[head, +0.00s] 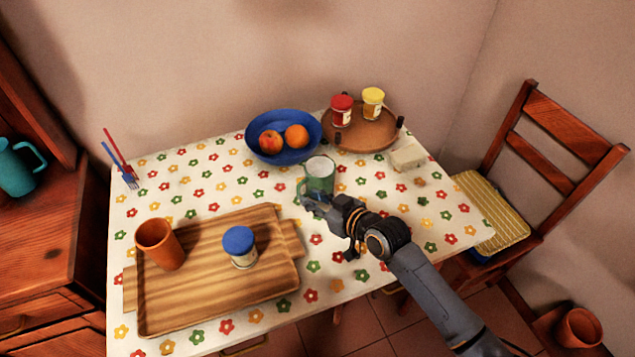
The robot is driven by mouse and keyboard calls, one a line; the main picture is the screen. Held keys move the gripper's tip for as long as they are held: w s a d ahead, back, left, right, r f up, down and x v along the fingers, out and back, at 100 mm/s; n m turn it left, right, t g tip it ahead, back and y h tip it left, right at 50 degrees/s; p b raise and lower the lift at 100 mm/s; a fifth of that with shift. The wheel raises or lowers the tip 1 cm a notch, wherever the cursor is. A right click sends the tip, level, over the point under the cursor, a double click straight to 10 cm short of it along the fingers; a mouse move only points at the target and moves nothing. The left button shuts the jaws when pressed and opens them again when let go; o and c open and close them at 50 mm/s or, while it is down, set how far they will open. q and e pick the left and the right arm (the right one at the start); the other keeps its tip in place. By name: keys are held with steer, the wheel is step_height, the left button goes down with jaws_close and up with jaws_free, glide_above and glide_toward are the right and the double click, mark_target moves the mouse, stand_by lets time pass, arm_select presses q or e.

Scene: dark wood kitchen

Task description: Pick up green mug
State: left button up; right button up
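The green mug (320,174) stands upright on the flowered tablecloth near the middle of the table, with a pale inside. My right gripper (312,203) reaches in from the lower right, and its tip is at the near side of the mug, overlapping its lower part. The fingers are small and dark here, so I cannot tell whether they are open or touching the mug. The mug's near lower side is partly hidden by the gripper. My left gripper is not in view.
A blue bowl (262,152) with fruit stands just behind the mug. A round brown tray (376,140) with two jars is at the back right. A wooden tray (200,295) with an orange cup (159,245) and blue-lidded jar (240,247) lies at front left. A chair (565,125) stands right.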

mark_target(299, 192)
steer(key=x, duration=0.6)
steer(key=shift+w+a, duration=0.15)
steer(key=shift+a, duration=0.1)
steer(key=shift+r, duration=0.1)
jaws_close()
